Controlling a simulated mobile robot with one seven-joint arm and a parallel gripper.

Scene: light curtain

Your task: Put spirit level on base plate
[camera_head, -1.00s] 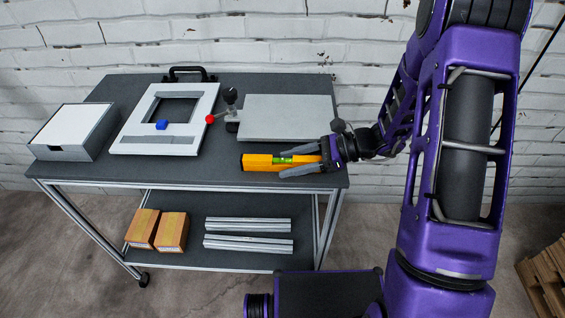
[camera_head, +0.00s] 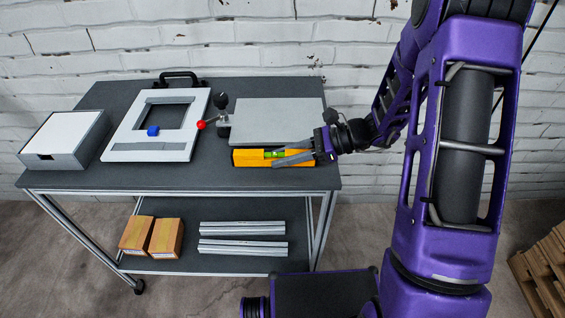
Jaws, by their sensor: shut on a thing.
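The orange-yellow spirit level (camera_head: 247,158) with a green vial lies along the front edge of the grey base plate (camera_head: 277,120), at the right of the table top. My gripper (camera_head: 287,157) comes from the right and is shut on the spirit level, its grey fingers along the level's right half. The fingers hide part of the level. I cannot tell whether the level is on the table or slightly raised. The base plate lies flat just behind it.
A white frame (camera_head: 158,125) with a blue piece and a grey box (camera_head: 66,138) are further left. The dark table (camera_head: 200,178) is clear in front. Profiles and cartons lie on the lower shelf.

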